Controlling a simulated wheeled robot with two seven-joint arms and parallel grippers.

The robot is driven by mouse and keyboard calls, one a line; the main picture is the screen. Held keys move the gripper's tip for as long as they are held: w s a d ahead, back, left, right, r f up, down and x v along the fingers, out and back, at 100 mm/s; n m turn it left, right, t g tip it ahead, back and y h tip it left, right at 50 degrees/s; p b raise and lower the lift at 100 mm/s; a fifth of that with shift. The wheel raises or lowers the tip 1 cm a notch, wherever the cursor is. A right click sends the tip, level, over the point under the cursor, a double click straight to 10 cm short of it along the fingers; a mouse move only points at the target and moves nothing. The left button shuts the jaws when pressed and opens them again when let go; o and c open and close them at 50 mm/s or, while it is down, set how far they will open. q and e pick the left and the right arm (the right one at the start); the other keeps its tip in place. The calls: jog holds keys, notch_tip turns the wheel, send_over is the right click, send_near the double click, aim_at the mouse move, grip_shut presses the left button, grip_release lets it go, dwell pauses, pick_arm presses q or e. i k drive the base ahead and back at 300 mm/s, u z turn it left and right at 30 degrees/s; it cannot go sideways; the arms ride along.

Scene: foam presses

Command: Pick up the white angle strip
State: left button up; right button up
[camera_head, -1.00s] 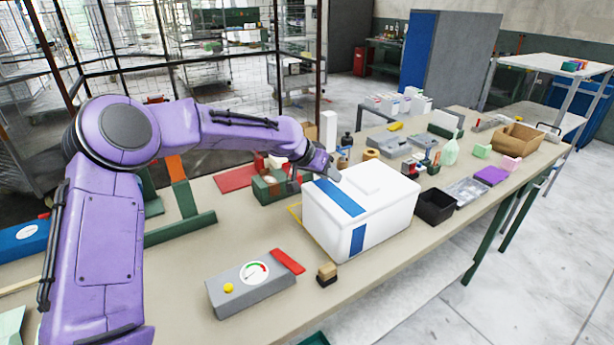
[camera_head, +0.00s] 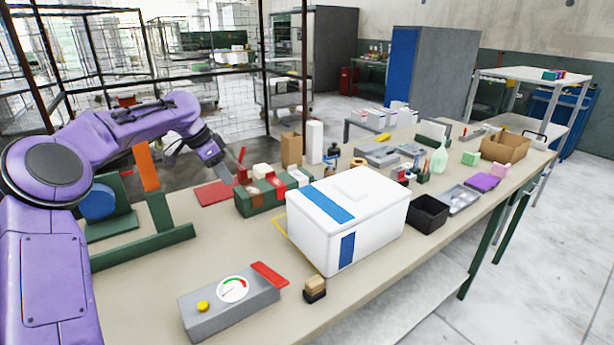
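A tall white upright piece (camera_head: 315,142) stands at the back of the bench beside a brown upright piece; I cannot tell for certain whether it is the white angle strip. A green holder (camera_head: 252,205) carries small white and red pieces, too small to make out as a strip. My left gripper (camera_head: 230,172) points down and right, just left of and above the holder, near a red upright piece. Its fingers are small and partly merged with the background, so their opening is unclear, and nothing is clearly held. My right gripper is out of view.
A large white box with blue bands (camera_head: 375,232) stands right of the holder. A grey gauge unit (camera_head: 230,303) lies in front. Green fixtures (camera_head: 150,243) stand at left, and a black bin (camera_head: 429,213) at right.

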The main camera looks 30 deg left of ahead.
aim_at(302, 178)
jog(key=u, duration=0.05)
jog(key=i, duration=0.9)
